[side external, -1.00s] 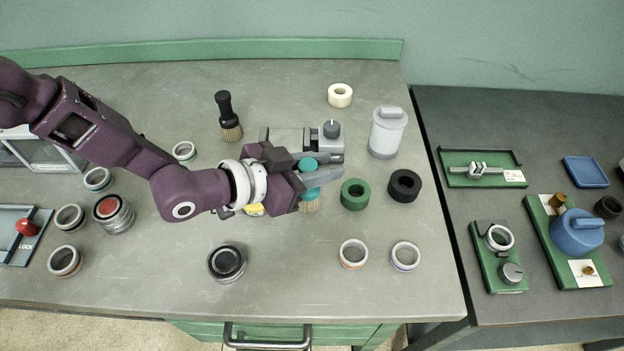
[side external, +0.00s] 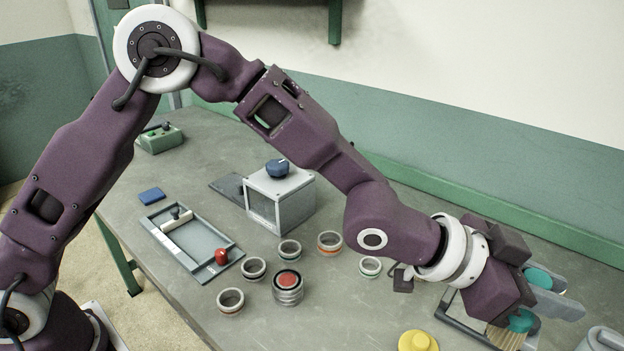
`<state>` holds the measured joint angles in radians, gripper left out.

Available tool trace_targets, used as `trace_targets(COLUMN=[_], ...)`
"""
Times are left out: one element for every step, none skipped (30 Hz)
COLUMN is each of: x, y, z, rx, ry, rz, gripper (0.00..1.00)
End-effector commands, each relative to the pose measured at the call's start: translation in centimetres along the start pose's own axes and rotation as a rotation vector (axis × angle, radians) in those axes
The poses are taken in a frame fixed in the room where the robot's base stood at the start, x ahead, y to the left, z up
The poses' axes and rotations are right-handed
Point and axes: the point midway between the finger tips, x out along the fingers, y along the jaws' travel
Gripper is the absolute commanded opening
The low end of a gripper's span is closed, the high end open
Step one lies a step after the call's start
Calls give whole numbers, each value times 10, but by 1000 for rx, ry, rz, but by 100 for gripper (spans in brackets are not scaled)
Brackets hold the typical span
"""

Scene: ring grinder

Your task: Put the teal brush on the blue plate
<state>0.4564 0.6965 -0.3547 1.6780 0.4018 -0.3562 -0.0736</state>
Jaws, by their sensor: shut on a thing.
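My gripper (side external: 562,291) is at the right of the view, its jaws shut on the teal brush (side external: 522,320). The brush has a rounded teal knob and handle showing on both sides of the fingers, with tan bristles below. The bristles point down toward the bench; I cannot tell whether they touch it. Part of the handle is hidden by the fingers. A small flat blue square (side external: 152,196) lies far left on the bench; I cannot tell whether it is the blue plate. No other blue plate shows in this view.
A yellow round object (side external: 418,341) is at the bottom edge, and a light canister (side external: 600,340) at the lower right. Several metal rings (side external: 254,268), a red-topped ring stack (side external: 288,288), a grey tray (side external: 190,240) with a red knob and a clear-sided box (side external: 279,196) stand to the left.

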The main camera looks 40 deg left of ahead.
Motion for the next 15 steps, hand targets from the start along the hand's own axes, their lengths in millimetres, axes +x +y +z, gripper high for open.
trace_targets(x=[-6,-9,-12,-15,-18,-20,-22,-25,-28,-29,-29,-30,-31,-32,-34], y=[-1,-1,-2,-1,-1,-1,-1,-1,-1,-6,-12,-20,-26,-32,-42], z=[-15,-23,-31,-37,-43,-51,-55,-61,-68,-67,-65,-64,-63,-62,-61], rx=[0,0,1,1,1,1,0,0,0,-3,-7,-12,-16,-20,-26], ry=[7,6,5,5,6,5,4,4,5,1,-2,-3,-4,-4,-5], rz=[-2,-3,-3,-2,-2,-2,-1,-2,-2,-9,-21,-34,-43,-53,-71], gripper=[0,0,0,0,0,0,0,0,0,0,0,0,0,0,0])
